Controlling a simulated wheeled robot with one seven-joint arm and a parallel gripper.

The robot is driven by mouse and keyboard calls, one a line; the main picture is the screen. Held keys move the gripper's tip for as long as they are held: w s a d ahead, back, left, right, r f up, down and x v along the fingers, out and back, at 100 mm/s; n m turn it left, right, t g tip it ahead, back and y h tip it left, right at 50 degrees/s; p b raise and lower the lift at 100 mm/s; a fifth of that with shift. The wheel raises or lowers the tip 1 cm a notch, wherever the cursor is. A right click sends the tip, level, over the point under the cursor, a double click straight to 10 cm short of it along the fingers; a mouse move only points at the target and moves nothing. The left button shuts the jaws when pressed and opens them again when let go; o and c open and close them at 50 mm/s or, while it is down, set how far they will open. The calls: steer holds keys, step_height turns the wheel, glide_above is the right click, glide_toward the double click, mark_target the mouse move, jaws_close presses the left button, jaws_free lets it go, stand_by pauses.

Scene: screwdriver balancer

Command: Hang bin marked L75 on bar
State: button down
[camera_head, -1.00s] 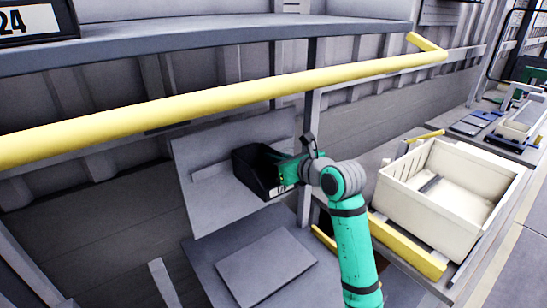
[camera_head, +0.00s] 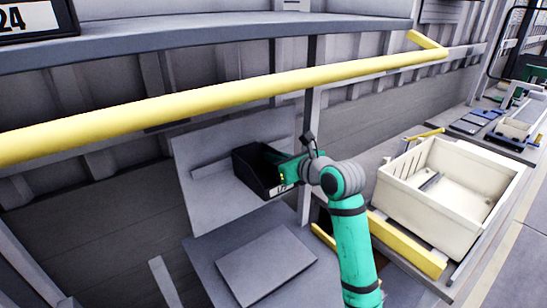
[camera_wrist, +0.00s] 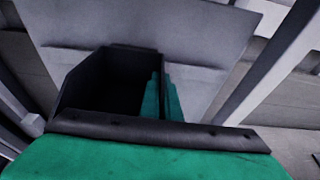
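The black bin (camera_head: 245,168) is at the front of a tilted grey panel (camera_head: 192,160). Its white front label shows only in part, and I cannot read it fully. A thin grey bar (camera_head: 208,181) runs across the panel at the bin's height. In the wrist view the bin (camera_wrist: 85,92) has its open side toward me, and its back is near the bar (camera_wrist: 70,57). I cannot tell whether it is hooked on. My gripper (camera_head: 284,172) is at the bin's right side. Its two green fingers (camera_wrist: 161,98) are close together, seemingly pinching the right wall.
A thick yellow rail (camera_head: 220,101) crosses in front, above the bin and my arm. A grey shelf (camera_head: 250,38) is higher up. A cream crate (camera_head: 400,205) stands at the right. A flat grey plate (camera_head: 265,265) lies below the panel. A thin post (camera_head: 306,205) stands close right.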

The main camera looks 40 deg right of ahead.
steer(key=shift+f, duration=0.65)
stand_by(1.2)
steer(key=c, duration=1.9)
jaws_free()
steer(key=v, duration=1)
steer(key=shift+s+r, duration=0.15)
steer(key=shift+s, duration=0.25)
